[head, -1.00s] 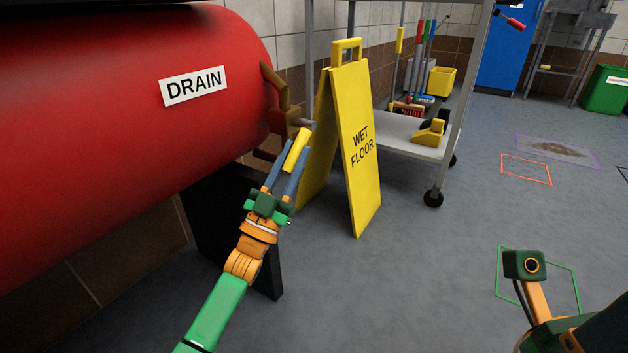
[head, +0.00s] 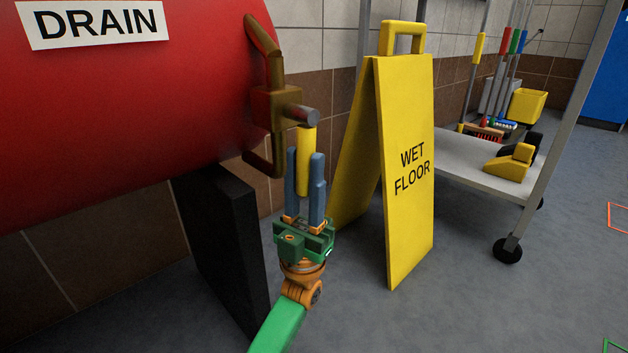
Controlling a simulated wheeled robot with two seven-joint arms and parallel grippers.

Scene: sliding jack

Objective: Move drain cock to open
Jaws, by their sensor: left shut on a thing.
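The drain cock is a brass body (head: 275,106) with a grey stem (head: 302,113) at the end of the red tank (head: 110,120). Its yellow handle (head: 307,140) hangs straight down below the stem. My left gripper (head: 305,176) comes from below, with its blue fingers on either side of the handle's lower part, shut on it. A white label reading DRAIN (head: 95,22) is on the tank. My right gripper is out of view.
A yellow wet floor sign (head: 408,165) stands close to the right of my left gripper. A grey wheeled cart (head: 470,172) is behind it. A black tank support (head: 222,240) is to the left of my arm. Open floor lies at the lower right.

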